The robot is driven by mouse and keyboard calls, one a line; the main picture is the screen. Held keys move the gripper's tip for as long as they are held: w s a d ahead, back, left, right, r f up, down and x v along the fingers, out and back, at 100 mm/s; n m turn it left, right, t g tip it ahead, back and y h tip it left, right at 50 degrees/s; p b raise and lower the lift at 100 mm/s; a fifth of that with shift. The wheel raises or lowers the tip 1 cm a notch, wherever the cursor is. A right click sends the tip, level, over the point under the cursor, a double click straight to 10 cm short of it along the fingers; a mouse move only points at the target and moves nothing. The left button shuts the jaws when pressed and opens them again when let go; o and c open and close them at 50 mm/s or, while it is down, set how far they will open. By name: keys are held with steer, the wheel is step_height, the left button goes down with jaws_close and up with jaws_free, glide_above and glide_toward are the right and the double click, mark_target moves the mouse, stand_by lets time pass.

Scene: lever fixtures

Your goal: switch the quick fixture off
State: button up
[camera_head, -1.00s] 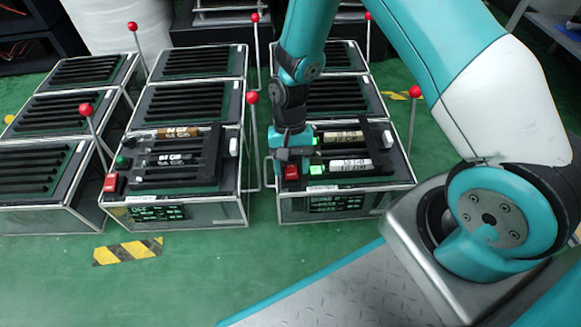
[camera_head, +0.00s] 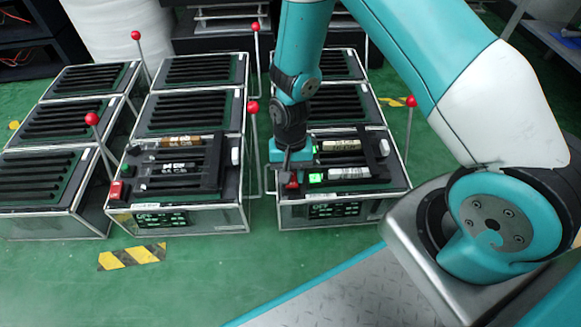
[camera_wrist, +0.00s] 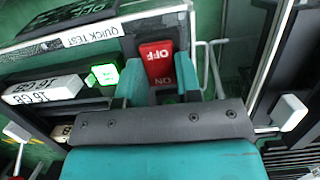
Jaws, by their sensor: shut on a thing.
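The quick fixture (camera_head: 387,188) is the front right unit in the head view; its label reads "QUICK TEST" in the wrist view (camera_wrist: 92,34). Its red rocker switch (camera_wrist: 158,62) shows OFF and ON markings. My gripper (camera_head: 291,174) is low at the fixture's front left corner, at the switch (camera_head: 292,184). In the wrist view the teal fingers of my gripper (camera_wrist: 160,88) are on either side of the switch, shut on it. The small display (camera_head: 334,210) appears to read OFF. A green light (camera_wrist: 103,74) glows beside the switch.
A similar fixture (camera_head: 232,212) with its own red switch (camera_head: 116,190) stands to the left. Red-knobbed levers (camera_head: 253,107) (camera_head: 411,102) rise beside the units. White labelled modules (camera_wrist: 45,89) lie in the quick fixture.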

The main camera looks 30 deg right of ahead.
mark_target(292, 186)
steer(key=shift+s+a+t+h+p, duration=0.15)
steer(key=shift+t+h+p, duration=0.2)
steer(key=shift+t+p, duration=0.4)
steer(key=shift+s+d+t+h+p, duration=0.15)
steer(key=shift+t+h+p, duration=0.25)
steer(key=shift+t, duration=0.55)
steer(key=shift+a, duration=0.1)
steer(key=o, duration=0.9)
steer(key=shift+r, duration=0.15)
steer(key=r+p, duration=0.3)
steer(key=r, duration=0.2)
steer(key=s+r+p, duration=0.1)
steer(key=r+p, duration=0.2)
steer(key=r, duration=0.3)
steer(key=r+p, duration=0.3)
steer(key=r, duration=0.3)
steer(key=shift+s+a, duration=0.35)
steer(key=shift+s, duration=0.05)
